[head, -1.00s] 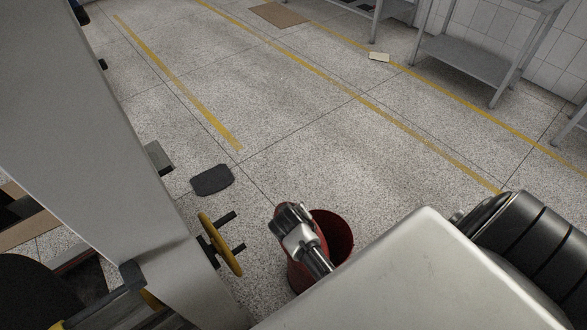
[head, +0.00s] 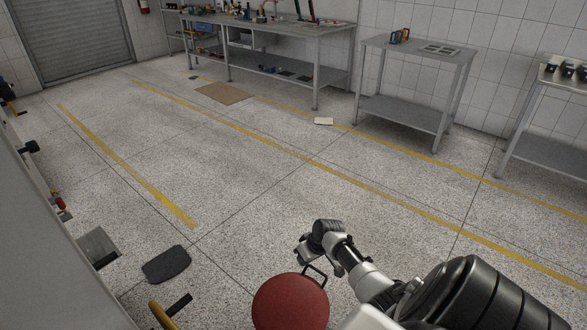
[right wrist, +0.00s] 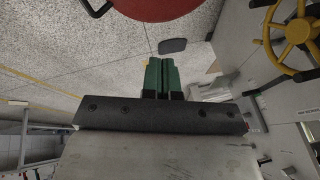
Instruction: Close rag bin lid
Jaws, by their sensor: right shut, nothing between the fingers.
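The rag bin shows as a round red lid (head: 288,304) seen from above at the bottom of the head view. The lid lies over the bin top, and its body is hidden beneath. A dark loop handle (head: 316,274) stands at the lid's far right edge. My right gripper (head: 303,256) is just beyond the lid, apart from it as far as I can tell. In the right wrist view the lid (right wrist: 155,7) is cut by the top edge, beyond the shut, empty green fingers (right wrist: 161,62). My left gripper is not in view.
A dark mat (head: 167,264) lies on the floor left of the bin. A yellow handwheel (head: 160,314) and grey machine side (head: 45,240) stand at the left. Steel tables (head: 415,95) line the far wall.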

